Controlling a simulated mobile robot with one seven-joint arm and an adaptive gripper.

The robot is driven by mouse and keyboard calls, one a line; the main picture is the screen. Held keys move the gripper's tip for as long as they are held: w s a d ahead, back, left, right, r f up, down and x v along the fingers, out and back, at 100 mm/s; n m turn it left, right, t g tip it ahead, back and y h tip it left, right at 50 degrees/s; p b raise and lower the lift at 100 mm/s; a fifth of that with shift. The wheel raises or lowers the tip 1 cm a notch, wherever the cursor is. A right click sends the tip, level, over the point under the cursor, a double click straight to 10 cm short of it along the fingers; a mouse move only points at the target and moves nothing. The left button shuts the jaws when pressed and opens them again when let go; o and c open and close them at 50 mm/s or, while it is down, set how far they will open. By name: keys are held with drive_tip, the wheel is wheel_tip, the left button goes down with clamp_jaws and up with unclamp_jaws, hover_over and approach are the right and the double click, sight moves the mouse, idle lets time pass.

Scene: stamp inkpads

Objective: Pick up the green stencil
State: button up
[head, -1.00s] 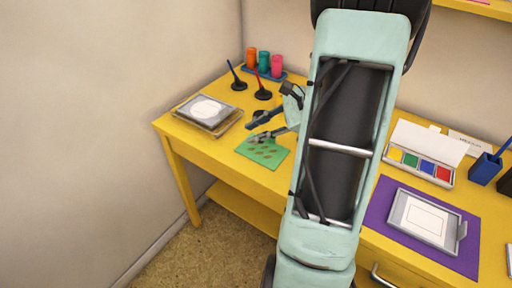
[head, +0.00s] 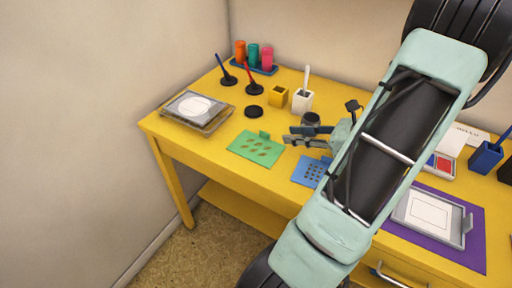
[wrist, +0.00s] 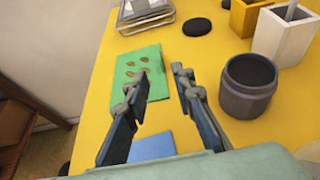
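The green stencil (head: 250,149) lies flat on the yellow desk, with a row pattern of brown oval holes and a small raised tab at its back edge. It also shows in the wrist view (wrist: 130,68), ahead of the fingers and mostly to the left of the gap between them. My gripper (head: 289,136) is just right of the stencil in the head view. In the wrist view my gripper (wrist: 156,82) has its two fingers wide apart with nothing between them. I cannot tell its exact height above the desk.
A blue stencil (head: 308,170) lies right of the green one, partly behind my arm. A dark round cup (wrist: 249,82) stands close to the right finger. White (head: 302,102) and yellow (head: 278,97) holders and a black disc (head: 253,112) are behind. A tray (head: 208,126) sits left.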

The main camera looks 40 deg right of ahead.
sight(272, 141)
drive_tip(key=b+x, duration=0.2)
drive_tip(key=x, duration=0.6)
drive_tip(key=shift+c, duration=0.2)
clamp_jaws()
